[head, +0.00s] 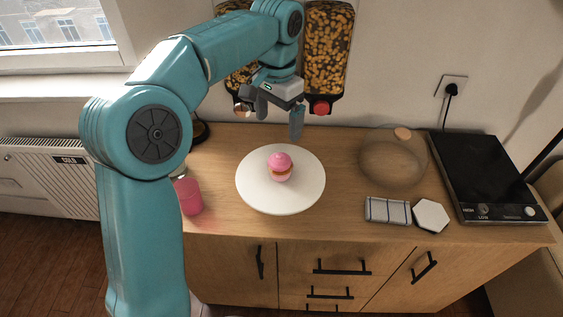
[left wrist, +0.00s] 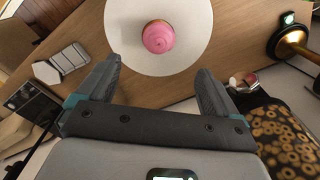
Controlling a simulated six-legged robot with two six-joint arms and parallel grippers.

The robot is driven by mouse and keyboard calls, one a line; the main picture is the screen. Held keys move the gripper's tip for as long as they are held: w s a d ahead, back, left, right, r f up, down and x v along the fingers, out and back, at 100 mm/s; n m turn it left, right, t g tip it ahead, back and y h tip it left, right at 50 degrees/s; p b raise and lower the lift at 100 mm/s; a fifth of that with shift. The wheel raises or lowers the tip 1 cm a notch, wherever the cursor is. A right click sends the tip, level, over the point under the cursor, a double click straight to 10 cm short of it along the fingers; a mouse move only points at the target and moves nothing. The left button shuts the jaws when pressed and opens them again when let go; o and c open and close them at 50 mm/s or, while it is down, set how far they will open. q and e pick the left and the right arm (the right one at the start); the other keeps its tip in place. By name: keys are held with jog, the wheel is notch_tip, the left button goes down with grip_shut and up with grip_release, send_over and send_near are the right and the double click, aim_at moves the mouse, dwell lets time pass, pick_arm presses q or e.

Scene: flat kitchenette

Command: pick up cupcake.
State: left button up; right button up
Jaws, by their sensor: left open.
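A cupcake (head: 280,166) with pink frosting stands upright on a round white plate (head: 255,192) in the middle of the counter. In the left wrist view the cupcake (left wrist: 160,37) is seen from above, on the plate (left wrist: 198,50), beyond the fingertips. My left gripper (head: 279,124) is open and empty. It hangs above the back edge of the plate, behind and above the cupcake, and does not touch it. Its two spread fingers (left wrist: 158,75) also show in the left wrist view. My right gripper is not in view.
A pink cup (head: 189,197) stands left of the plate. Food dispensers (head: 327,50) hang on the wall behind my left gripper.

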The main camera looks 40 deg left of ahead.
aim_at(280, 166)
pick_arm(q)
notch_tip(280, 166, down, 9)
jog(key=shift+s+f+b, duration=0.1)
jog(key=shift+s+b, duration=0.05)
jog(key=shift+b, duration=0.25)
jog(key=shift+s+f, duration=0.1)
jog(key=shift+f, duration=0.5)
jog(key=f, duration=0.2)
jog(key=w+f, duration=0.1)
jog(key=f, duration=0.1)
jog(key=shift+d+f, duration=0.15)
jog(key=shift+f, duration=0.15)
jog(key=shift+s+f, duration=0.1)
jog(key=shift+f, duration=0.15)
jog(key=c, duration=0.6)
